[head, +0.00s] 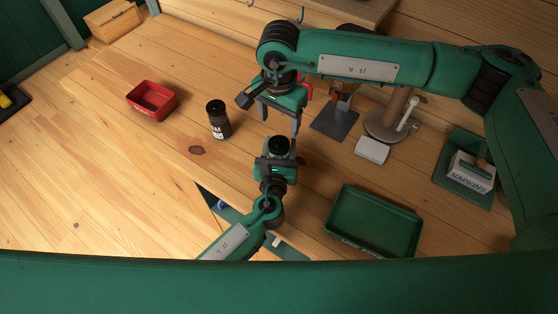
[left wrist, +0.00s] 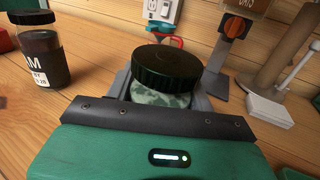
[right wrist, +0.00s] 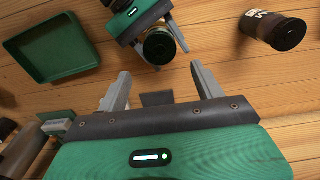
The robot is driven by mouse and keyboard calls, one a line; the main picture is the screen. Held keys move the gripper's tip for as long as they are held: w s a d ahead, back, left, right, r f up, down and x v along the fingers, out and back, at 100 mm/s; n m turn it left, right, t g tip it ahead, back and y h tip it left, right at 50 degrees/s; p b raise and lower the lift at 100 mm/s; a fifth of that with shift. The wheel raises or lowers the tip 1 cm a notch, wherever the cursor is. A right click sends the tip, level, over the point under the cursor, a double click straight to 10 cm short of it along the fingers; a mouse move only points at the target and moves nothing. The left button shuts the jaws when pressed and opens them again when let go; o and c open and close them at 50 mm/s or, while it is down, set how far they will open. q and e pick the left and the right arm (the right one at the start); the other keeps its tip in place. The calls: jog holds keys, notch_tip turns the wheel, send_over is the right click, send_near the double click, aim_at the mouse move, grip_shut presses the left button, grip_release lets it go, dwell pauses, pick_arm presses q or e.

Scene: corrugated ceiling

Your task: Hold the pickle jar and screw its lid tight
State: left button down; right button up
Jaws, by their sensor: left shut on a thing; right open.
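The pickle jar (left wrist: 160,99) is clear, with green contents, and stands upright between the fingers of my left gripper (head: 279,157), which is shut on it. A dark green ribbed lid (left wrist: 167,66) sits on top of the jar; whether it is tight I cannot tell. The lid also shows in the head view (head: 279,144) and the right wrist view (right wrist: 159,47). My right gripper (head: 282,117) is open and empty, just beyond the jar and apart from the lid. In the right wrist view its fingers (right wrist: 160,80) point toward the jar with a gap between.
A dark jar with a label (head: 219,122) stands left of the grippers, and a red tray (head: 152,101) lies farther left. A green tray (head: 374,222) lies at the right front. A dispenser, a round-based stand (head: 386,126) and a napkin holder (head: 470,173) stand to the right.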

aim_at(279, 143)
jog(key=shift+f, duration=4)
jog(key=c, duration=1)
jog(key=m, duration=0.6)
jog(key=shift+m, duration=0.3)
jog(key=m, duration=0.6)
jog(key=o, duration=1.1)
